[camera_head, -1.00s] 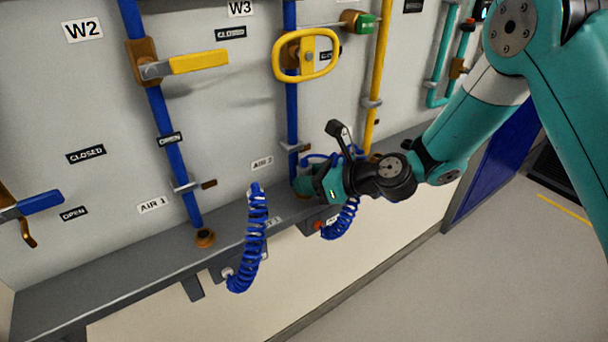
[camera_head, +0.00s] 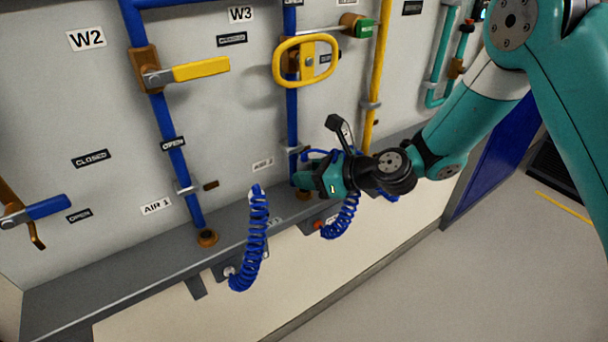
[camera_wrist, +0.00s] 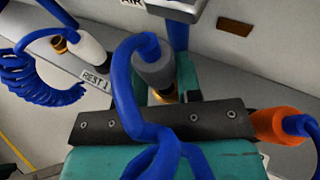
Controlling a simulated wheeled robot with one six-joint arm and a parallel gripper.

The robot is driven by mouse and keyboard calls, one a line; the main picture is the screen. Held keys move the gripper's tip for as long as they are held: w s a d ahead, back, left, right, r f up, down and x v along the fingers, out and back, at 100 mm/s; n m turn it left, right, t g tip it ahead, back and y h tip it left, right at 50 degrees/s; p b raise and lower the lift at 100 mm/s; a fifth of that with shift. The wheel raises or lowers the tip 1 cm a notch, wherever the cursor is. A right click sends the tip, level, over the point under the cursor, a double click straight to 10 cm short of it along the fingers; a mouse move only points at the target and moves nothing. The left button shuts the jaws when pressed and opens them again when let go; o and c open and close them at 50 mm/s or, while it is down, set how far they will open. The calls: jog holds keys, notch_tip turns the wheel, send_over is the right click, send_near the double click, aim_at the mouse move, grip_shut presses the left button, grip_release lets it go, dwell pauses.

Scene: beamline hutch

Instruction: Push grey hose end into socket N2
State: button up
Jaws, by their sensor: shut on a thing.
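The grey hose end (camera_wrist: 155,69), with a brass tip below it and a blue hose looping from its top, sits between the teal fingers of my gripper (camera_wrist: 165,82) in the wrist view. The gripper is shut on it. In the head view my gripper (camera_head: 306,182) is by the blue pipe, above the grey ledge, and hides the hose end. A grey metal fitting (camera_wrist: 176,8) shows at the top of the wrist view, beside a cut-off AIR label. I cannot make out a socket marked N2 in either view.
A white hose end (camera_wrist: 88,46) stands near the REST 1 label, and an orange one (camera_wrist: 277,126) is close at the right. A coiled blue hose (camera_head: 252,240) hangs left of my gripper. A yellow handle (camera_head: 306,60) juts out above. Ledge (camera_head: 120,265) left is mostly clear.

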aim_at(306, 154)
jog(key=shift+r+p, duration=2.55)
jog(key=shift+d, duration=0.1)
